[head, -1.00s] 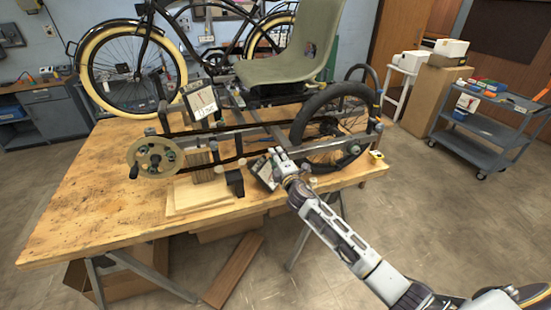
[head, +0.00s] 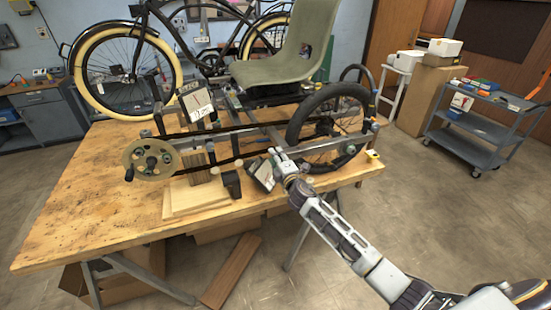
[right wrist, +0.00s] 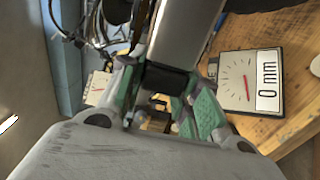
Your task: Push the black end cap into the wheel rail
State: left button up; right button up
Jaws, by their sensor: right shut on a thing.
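The black end cap (right wrist: 167,79) shows in the right wrist view at the near end of a grey metal wheel rail (right wrist: 187,35). It looks lined up with the rail and touching it, but I cannot tell how deep it sits. My right gripper (right wrist: 163,98) has its green-padded fingers shut on the cap. In the head view my right gripper (head: 277,158) is at the front of the trike frame, just left of the rear wheel (head: 330,125), and hides the cap. My left gripper is not in view.
A dial panel (right wrist: 252,82) reading 0 mm stands close to the gripper, on the wooden bench (head: 90,200). The trike's seat (head: 285,65), chainring (head: 150,158) and wooden blocks (head: 195,197) are nearby. The bench's left part is clear.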

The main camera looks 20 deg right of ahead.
jog(key=shift+d, duration=0.3)
jog(key=o, duration=1)
jog(key=shift+d, duration=0.15)
jog(key=shift+s, duration=0.1)
jog(key=shift+s+d, duration=0.15)
jog(key=shift+s, duration=5.7)
jog(key=shift+m, duration=0.4)
